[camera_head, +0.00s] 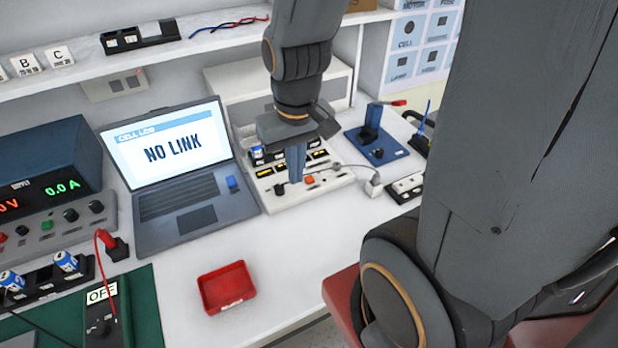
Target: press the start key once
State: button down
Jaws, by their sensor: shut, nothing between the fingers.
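My gripper (296,178) is shut and empty, pointing down over the front part of a white device (328,190) in the middle of the bench. The device carries an orange-red key (310,180) just right of my fingertips, a dark knob at the left, and several black slots with yellow labels. I cannot read which key is the start key. I cannot tell whether my fingertips touch the device's top, and they may hide part of it.
A laptop (180,190) reading "NO LINK" stands left of the device, with a power supply (50,165) beyond it. A red tray (227,287) lies in front. A blue stand (375,150) is at the right, and a grey cable runs from the device.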

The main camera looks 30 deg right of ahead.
aim_at(308, 180)
jog(key=u, duration=0.65)
jog(key=k, duration=0.85)
jog(key=z, duration=0.1)
